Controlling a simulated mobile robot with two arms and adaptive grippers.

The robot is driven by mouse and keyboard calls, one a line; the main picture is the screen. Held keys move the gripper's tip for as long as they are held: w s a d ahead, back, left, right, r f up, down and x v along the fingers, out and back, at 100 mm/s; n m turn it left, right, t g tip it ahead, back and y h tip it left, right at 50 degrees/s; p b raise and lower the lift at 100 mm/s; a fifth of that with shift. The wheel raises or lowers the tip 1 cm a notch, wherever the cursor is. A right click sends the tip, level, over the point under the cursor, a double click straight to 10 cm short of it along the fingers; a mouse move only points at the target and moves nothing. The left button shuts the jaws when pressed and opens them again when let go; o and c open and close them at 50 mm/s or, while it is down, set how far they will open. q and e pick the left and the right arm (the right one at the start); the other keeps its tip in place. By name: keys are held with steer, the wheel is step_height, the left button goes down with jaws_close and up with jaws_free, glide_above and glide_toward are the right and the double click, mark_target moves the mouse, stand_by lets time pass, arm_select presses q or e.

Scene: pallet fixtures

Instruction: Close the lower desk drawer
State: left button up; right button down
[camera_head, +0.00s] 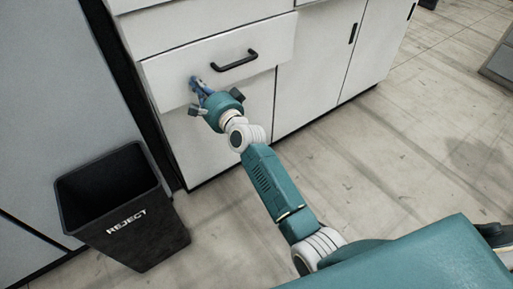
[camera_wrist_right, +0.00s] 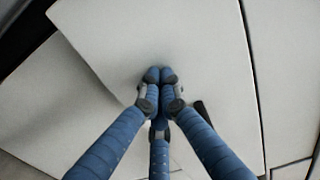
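The lower desk drawer (camera_head: 275,42) is a white front with a black bar handle (camera_head: 236,61). It appears to stand out from the white cabinet face, partly open. My right gripper (camera_head: 194,82) is at the left part of the drawer front, left of the handle. In the right wrist view its blue fingers (camera_wrist_right: 160,76) are drawn together with nothing between them. Their tips are at the pale drawer front (camera_wrist_right: 130,35) and seem to touch it. A piece of the dark handle (camera_wrist_right: 203,112) shows beside the fingers. My left gripper is not in view.
Another white drawer front (camera_head: 190,22) is above. White cabinet doors (camera_head: 322,60) with black handles stand to the right. A black bin marked REJECT (camera_head: 150,240) stands on the floor at the left. The light floor (camera_head: 410,150) at the right is clear.

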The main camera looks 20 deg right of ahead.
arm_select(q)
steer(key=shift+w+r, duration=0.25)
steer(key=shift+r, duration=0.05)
arm_select(e)
steer(key=shift+w+r, duration=0.25)
steer(key=shift+w, duration=0.1)
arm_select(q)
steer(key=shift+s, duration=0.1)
